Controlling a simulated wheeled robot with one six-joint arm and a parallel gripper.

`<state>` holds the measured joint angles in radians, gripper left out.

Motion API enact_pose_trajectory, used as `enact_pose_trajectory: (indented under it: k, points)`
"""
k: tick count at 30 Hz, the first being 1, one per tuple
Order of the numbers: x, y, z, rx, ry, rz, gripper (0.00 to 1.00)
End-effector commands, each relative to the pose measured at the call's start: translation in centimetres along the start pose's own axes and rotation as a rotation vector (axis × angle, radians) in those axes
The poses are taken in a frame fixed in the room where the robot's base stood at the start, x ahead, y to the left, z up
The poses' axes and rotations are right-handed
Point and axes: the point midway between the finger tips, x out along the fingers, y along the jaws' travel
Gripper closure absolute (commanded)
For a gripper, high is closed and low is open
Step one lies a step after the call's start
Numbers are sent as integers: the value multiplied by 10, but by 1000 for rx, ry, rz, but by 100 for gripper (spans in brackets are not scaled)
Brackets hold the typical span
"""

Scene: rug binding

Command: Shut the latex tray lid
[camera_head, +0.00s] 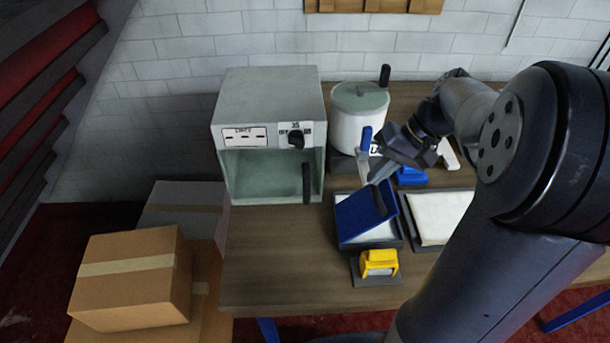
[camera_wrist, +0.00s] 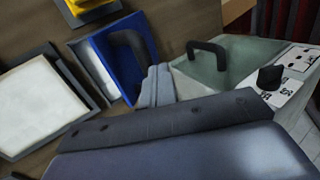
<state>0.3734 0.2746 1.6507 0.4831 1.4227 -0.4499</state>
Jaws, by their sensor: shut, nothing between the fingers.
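The latex tray (camera_head: 402,247) is a dark tray with white inside, on the wooden table. Its blue lid (camera_head: 365,216) is tilted above it, partly open, with white showing below the lid's lower edge. The lid also shows in the wrist view (camera_wrist: 106,66), with a dark handle (camera_wrist: 145,42) on it. My gripper (camera_head: 373,181) is shut and empty at the lid's far edge. In the wrist view my fingertips (camera_wrist: 157,72) are close beside the lid and its handle; I cannot tell whether they touch.
A grey oven (camera_head: 265,95) with an open front stands left of the tray. A lidded white pot (camera_head: 358,122) is behind. A yellow-handled tool (camera_head: 379,262) sits in front of the tray, and a white-filled tray (camera_head: 440,217) lies to the right. Cardboard boxes (camera_head: 130,280) are at left.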

Motion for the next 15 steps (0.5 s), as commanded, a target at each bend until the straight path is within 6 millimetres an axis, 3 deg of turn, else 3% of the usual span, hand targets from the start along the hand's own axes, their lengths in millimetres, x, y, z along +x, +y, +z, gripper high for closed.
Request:
enact_pose_trajectory:
  k: [8, 15]
  points:
    - [7, 51, -1, 7, -5, -261, 100]
    - [20, 84, -1, 0, -6, -262, 100]
